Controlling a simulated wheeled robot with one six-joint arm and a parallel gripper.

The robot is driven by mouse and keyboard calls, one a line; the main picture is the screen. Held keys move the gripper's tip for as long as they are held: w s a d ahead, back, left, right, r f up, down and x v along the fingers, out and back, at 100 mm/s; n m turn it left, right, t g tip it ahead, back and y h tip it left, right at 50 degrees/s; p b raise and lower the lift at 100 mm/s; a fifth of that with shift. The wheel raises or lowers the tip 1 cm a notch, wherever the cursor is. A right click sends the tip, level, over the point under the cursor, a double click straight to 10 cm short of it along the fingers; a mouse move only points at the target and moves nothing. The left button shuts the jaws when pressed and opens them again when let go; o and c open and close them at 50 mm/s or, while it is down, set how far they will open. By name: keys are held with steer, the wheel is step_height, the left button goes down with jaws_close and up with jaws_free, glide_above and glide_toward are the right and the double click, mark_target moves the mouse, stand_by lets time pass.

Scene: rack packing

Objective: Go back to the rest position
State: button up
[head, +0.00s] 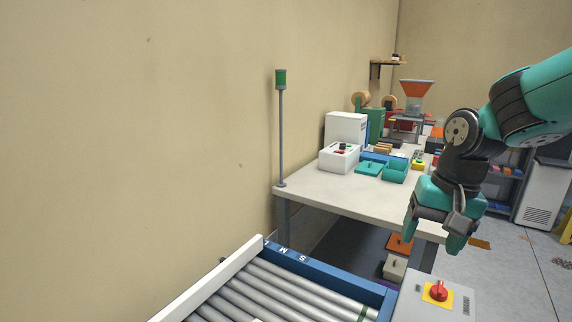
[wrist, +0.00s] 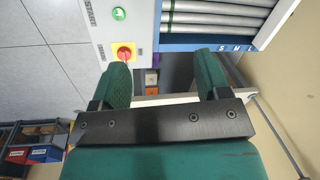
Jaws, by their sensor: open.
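My gripper (head: 432,232) hangs from my teal and black arm at the right of the head view, in front of the white table's right end. It points down. In the wrist view my gripper (wrist: 165,75) shows two teal fingers spread apart with nothing between them. It is open and empty. No object touches it in either view.
A roller conveyor (head: 285,290) with a blue end plate lies at the bottom. A grey control box with a red knob (head: 438,291) stands beside it. The white table (head: 330,200) holds a white machine, teal boxes (head: 395,172) and a green signal pole (head: 281,130). Floor is open at right.

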steer(key=s+a+n+y, duration=0.1)
steer(key=s+a+n, duration=0.4)
steer(key=s, duration=0.4)
steer(key=s+a+r+n+y, duration=0.1)
steer(key=s+a+n, duration=0.4)
steer(key=s, duration=0.4)
steer(key=shift+s+r+n+g+y, duration=0.25)
steer(key=shift+s+n+g+y, duration=0.05)
steer(key=shift+s+n, duration=0.1)
